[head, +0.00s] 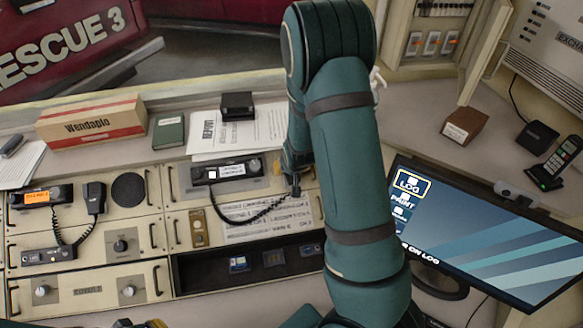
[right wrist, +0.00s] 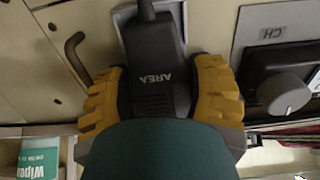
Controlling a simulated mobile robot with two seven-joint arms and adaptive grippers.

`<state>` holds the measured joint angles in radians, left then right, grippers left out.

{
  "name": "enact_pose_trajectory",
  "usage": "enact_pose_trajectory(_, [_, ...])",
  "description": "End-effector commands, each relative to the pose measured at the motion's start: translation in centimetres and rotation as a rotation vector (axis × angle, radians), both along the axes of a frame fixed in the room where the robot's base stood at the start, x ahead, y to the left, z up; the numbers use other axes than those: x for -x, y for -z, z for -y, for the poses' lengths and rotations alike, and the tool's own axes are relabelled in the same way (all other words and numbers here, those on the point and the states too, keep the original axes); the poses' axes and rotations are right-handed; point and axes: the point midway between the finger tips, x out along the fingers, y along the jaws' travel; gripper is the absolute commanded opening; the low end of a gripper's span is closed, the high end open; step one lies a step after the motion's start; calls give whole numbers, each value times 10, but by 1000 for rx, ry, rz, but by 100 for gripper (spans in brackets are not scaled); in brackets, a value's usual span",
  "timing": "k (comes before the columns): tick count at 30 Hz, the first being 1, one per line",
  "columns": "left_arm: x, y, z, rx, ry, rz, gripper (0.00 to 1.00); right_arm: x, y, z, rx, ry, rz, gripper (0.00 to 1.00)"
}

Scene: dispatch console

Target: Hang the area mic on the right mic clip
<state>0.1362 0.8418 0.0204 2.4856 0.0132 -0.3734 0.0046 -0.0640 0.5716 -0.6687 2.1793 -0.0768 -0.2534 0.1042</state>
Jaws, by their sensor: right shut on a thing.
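The area mic (right wrist: 155,55), black with the word AREA on it, sits between the yellow fingers of my right gripper (right wrist: 158,88) in the right wrist view. The fingers are shut on its sides. A grey plate (right wrist: 118,14) shows behind the mic's top end; I cannot tell whether it is the right mic clip or whether the mic touches it. In the head view my right arm hides most of the mic and clip area; a coiled cord runs there from the black radio (head: 226,171). My left gripper (head: 140,324) barely shows at the bottom edge, its opening unclear.
Another mic (head: 95,197) hangs beside the left radio (head: 40,196). A monitor (head: 480,235) stands right of my arm. A Wendaplo box (head: 90,122), green book (head: 168,131) and papers lie behind the console. A knob (right wrist: 283,93) and handle (right wrist: 77,55) stick out near the right gripper.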

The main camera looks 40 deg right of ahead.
Motion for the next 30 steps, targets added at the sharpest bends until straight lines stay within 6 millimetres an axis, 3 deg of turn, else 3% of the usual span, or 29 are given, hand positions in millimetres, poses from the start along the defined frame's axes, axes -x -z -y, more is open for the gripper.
enact_pose_trajectory(8, [0, 0, 0, 0, 0, 0, 0, 0, 0, 0, 0, 0, 1, 15])
enact_pose_trajectory(9, [0, 0, 0, 0, 1, 0, 0, 0, 0, 0, 0, 0, 1, 67])
enact_pose_trajectory(11, [0, 0, 0, 0, 1, 0, 0, 0, 0, 0, 0, 0, 1, 88])
enact_pose_trajectory(12, [0, 0, 0, 0, 1, 0, 0, 0, 0, 0, 0, 0, 1, 94])
enact_pose_trajectory(23, [0, 0, 0, 0, 1, 0, 0, 2, -4, 0, 2, 2, 0, 94])
enact_pose_trajectory(30, [0, 0, 0, 0, 1, 0, 0, 16, -32, -11, 1, -3, 4, 94])
